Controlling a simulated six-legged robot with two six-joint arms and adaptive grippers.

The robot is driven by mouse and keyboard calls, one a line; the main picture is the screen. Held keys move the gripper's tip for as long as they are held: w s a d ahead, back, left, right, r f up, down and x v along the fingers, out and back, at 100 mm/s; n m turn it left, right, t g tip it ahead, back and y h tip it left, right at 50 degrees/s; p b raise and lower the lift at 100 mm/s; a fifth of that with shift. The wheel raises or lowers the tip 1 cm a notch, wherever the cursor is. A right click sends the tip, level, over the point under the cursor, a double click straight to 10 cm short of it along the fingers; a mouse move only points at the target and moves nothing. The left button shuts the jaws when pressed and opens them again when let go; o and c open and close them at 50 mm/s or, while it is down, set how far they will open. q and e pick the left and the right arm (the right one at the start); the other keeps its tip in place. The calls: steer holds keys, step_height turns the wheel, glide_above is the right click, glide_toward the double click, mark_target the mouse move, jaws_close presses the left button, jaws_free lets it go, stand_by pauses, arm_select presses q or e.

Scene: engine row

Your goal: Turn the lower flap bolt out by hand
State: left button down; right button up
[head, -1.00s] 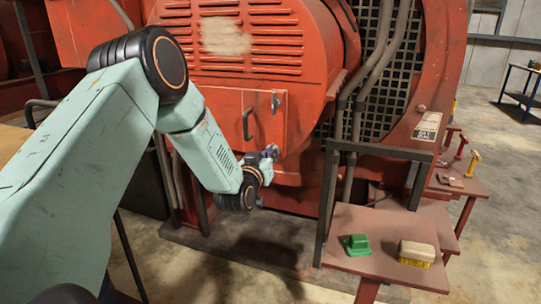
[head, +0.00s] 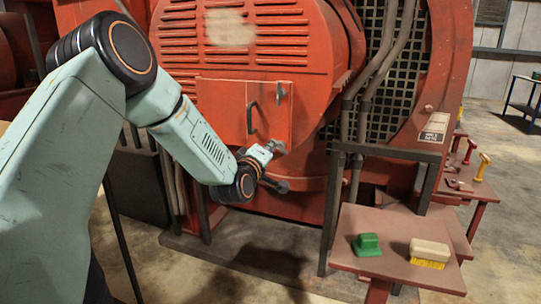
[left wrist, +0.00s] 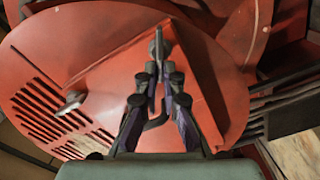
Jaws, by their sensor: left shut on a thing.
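The red flap (head: 270,112) sits on the front of the red engine housing, with a dark handle (head: 251,117) on it. The upper flap bolt (head: 280,91) is at its upper right; it also shows in the left wrist view (left wrist: 72,102). My left gripper (head: 274,147) is at the flap's lower right corner. In the left wrist view my left gripper (left wrist: 158,72) has its fingertips closed together on the lower flap bolt (left wrist: 158,44), whose grey end stands out past the tips. The fingers hide part of the bolt. My right gripper is not in view.
A red side table (head: 385,247) at the lower right holds a green block-like thing (head: 367,244) and a yellow-bristled brush (head: 430,252). A dark frame post (head: 328,215) stands between the engine and the table. Another red stand (head: 477,187) is further right.

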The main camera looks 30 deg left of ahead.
arm_select(q)
steer(key=shift+w+d+f+n+b, duration=0.1)
steer(key=shift+d+f+n+b, duration=0.15)
steer(key=shift+n+b, duration=3.45)
steer(key=shift+w+d+f+n+b, duration=0.1)
steer(key=shift+d+f+n+b, duration=0.15)
steer(key=shift+n+b, duration=3.45)
steer(key=shift+w+d+f+n+b, duration=0.15)
steer(key=shift+f+n+b, duration=0.2)
steer(key=shift+n+b, duration=3.35)
steer(key=shift+s+n+p, duration=0.1)
steer(key=shift+n+p, duration=0.5)
steer(key=shift+n, duration=0.2)
steer(key=c, duration=1.5)
jaws_free()
steer(key=shift+f, duration=0.3)
